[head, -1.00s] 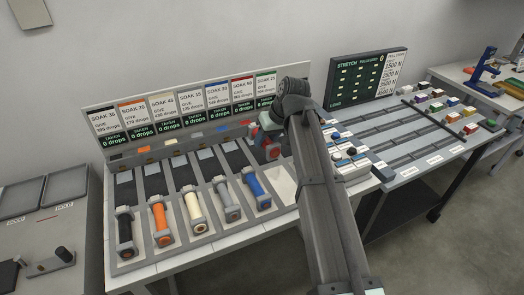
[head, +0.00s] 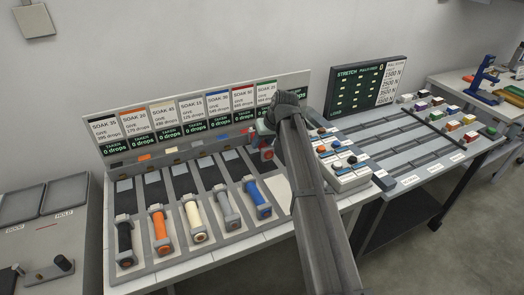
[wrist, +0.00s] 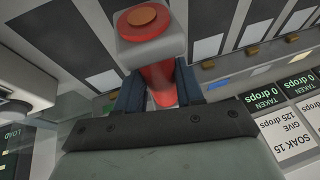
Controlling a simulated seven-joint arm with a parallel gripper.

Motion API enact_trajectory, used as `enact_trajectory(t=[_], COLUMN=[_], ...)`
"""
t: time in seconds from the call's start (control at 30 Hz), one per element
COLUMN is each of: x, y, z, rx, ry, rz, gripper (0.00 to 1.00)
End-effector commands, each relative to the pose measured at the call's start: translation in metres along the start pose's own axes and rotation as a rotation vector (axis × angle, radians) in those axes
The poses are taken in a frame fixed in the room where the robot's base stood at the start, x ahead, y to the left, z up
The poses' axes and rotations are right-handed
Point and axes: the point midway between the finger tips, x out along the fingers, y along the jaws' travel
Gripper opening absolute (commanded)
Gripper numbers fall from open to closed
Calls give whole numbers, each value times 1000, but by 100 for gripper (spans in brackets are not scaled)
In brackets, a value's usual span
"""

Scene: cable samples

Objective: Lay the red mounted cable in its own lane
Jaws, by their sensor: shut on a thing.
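The red mounted cable (wrist: 158,82) is held in my gripper (wrist: 160,90), its grey end block with a red-orange disc (wrist: 142,22) toward the top of the wrist view. In the head view the red end (head: 267,155) shows above the back of the soak rack, left of my arm; the rest is hidden. My gripper's fingers are shut around the cable. The soak rack (head: 205,240) holds black, orange, cream, grey and blue mounted cables in lanes. A pale bare strip (head: 283,190) lies right of the blue cable.
Soak signs (head: 190,105) stand along the rack's back. A button panel (head: 345,165) lies right of my arm. The stretch board (head: 367,88) and a lane table (head: 415,140) with coloured blocks are further right. A grey bench (head: 50,240) is at left.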

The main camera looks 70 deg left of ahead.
Motion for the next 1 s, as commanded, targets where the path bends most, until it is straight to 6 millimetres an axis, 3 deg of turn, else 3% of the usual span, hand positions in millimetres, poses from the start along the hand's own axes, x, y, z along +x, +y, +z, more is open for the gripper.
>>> enact_trajectory(t=[0.37,0.77,0.8,1.0], x=[33,37,37,36], y=[7,8,8,8], z=[14,15,15,15], rx=[0,0,0,0], ry=[-1,0,0,0], rz=[-1,0,0,0], gripper=[0,0,40,59])
